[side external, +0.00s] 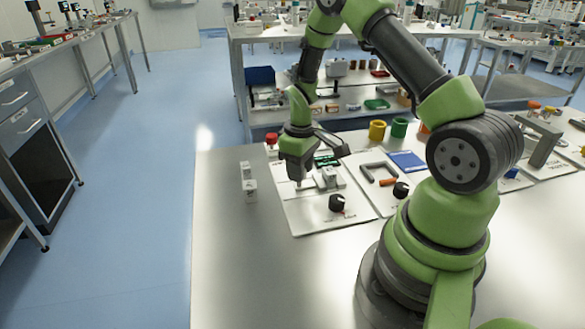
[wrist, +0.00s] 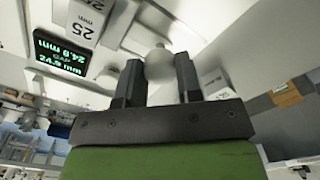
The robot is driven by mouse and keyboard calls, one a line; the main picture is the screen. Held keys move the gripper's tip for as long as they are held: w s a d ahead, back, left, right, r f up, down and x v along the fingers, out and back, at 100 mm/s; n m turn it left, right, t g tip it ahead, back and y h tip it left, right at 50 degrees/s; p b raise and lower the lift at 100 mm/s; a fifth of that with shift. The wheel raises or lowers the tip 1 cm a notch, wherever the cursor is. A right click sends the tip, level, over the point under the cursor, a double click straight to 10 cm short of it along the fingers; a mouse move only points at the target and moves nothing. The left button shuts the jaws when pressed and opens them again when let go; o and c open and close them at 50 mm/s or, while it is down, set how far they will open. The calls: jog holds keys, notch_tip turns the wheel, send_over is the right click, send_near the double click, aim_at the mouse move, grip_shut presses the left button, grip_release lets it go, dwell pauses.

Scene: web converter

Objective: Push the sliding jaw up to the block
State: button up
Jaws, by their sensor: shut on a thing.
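My gripper (side external: 299,183) points down over the white fixture board in the side view. In the wrist view its two dark fingers (wrist: 159,78) are shut on a rounded light-grey knob (wrist: 158,62), which looks like part of the sliding jaw. The jaw's body is mostly hidden by my gripper. The block (wrist: 86,20), a pale piece marked 25 mm, is at the top left of the wrist view, apart from the knob. It appears small beside my gripper in the side view (side external: 330,178). A dark readout (wrist: 61,53) with green digits seems to show 24.0 mm.
The white board (side external: 305,222) carries a black knob (side external: 336,203). Pale blocks (side external: 250,189) stand on the bench left of it. To the right, another board holds a grey bracket (side external: 376,170) and a blue plate (side external: 407,161). The front left bench is clear.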

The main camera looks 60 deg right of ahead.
jog(key=o, duration=1)
jog(key=shift+s+d, duration=0.1)
jog(key=shift+d, duration=0.1)
jog(key=shift+r, duration=0.1)
notch_tip(320, 180, up, 10)
jog(key=shift+f, duration=0.1)
jog(key=s+a+r+m+t, duration=0.2)
jog(key=s+a+r+t, duration=0.2)
jog(key=a+r, duration=0.75)
jog(key=s+a+r+t, duration=0.1)
jog(key=s, duration=0.2)
jog(key=s+a+r+m+t+y, duration=0.1)
jog(key=s+a+r, duration=0.1)
jog(key=s, duration=0.1)
jog(key=s+a+r+m+t+y, duration=0.1)
jog(key=s+a+r, duration=0.1)
jog(key=s, duration=0.2)
jog(key=shift+a+r, duration=0.2)
